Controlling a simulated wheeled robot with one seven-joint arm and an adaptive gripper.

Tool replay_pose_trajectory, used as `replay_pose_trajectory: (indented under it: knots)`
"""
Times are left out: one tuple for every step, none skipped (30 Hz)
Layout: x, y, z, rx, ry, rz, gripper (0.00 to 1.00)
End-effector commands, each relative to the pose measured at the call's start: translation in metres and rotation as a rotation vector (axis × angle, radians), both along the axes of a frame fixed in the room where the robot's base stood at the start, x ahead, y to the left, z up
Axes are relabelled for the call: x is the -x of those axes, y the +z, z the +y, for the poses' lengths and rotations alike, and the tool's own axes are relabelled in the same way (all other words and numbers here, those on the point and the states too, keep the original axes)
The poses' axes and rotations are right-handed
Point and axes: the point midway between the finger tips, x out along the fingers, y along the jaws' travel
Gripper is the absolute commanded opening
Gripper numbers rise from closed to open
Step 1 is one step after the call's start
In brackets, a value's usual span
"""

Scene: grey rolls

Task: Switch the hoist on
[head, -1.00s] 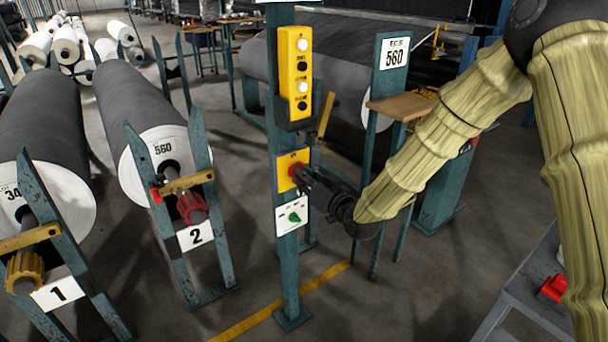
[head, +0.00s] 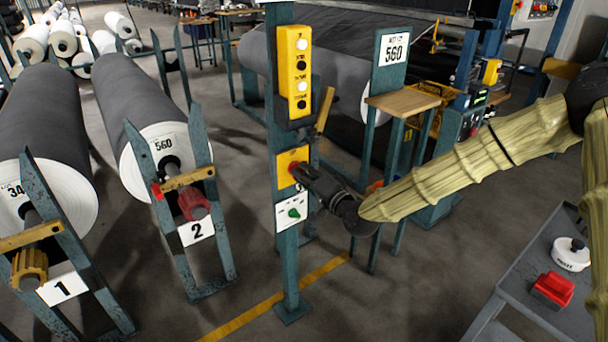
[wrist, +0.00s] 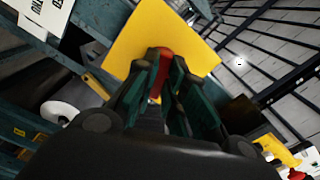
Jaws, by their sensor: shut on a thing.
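A teal post carries the hoist controls. A yellow pendant (head: 295,62) with several white and black buttons hangs at its top. Below it is a yellow plate (head: 285,160) with a red knob (head: 296,168), mostly hidden by my gripper in the head view. Under that is a white plate with a green switch (head: 294,213). My gripper (head: 300,172) is at the yellow plate, coming from the right. In the wrist view its fingers (wrist: 160,85) are closed around the red knob (wrist: 164,62) in front of the yellow plate (wrist: 125,42).
Grey rolls on stands marked 1 (head: 62,289) and 2 (head: 197,231) are at the left. A stand with a wooden top (head: 403,102) and a 560 sign is behind my gripper. A grey cart (head: 520,290) with a red object (head: 553,289) is at lower right.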

Motion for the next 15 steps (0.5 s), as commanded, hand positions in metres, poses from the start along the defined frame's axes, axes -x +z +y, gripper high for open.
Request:
replay_pose_trajectory:
  knots:
    - [-0.0007,-0.0017,-0.0018,-0.034,-0.003,0.025,0.0]
    - [-0.0007,-0.0021,-0.0018,-0.056,-0.003,0.04,0.0]
    - [-0.0008,-0.0024,-0.0023,-0.082,-0.004,0.06,0.0]
    - [-0.0009,-0.0021,-0.0022,-0.102,-0.004,0.074,0.0]
    - [-0.0008,-0.0019,-0.0018,-0.122,-0.004,0.087,0.0]
    - [-0.0009,-0.0023,-0.0019,-0.145,-0.003,0.105,0.0]
    - [-0.0009,-0.0027,-0.0021,-0.162,-0.004,0.119,0.0]
    - [-0.0009,-0.0027,-0.0021,-0.179,-0.003,0.13,0.0]
    - [-0.001,-0.0027,-0.002,-0.2,-0.004,0.145,0.0]
    - [-0.0009,-0.0028,-0.002,-0.214,-0.004,0.155,0.0]
    - [-0.0009,-0.0027,-0.0019,-0.228,-0.004,0.165,0.0]
    - [-0.0009,-0.0025,-0.0018,-0.244,-0.003,0.177,0.0]
    - [-0.001,-0.0023,-0.0018,-0.256,-0.003,0.186,0.0]
    - [-0.001,-0.0023,-0.0018,-0.266,-0.003,0.193,0.0]
    - [-0.0011,-0.0024,-0.002,-0.279,-0.003,0.203,0.0]
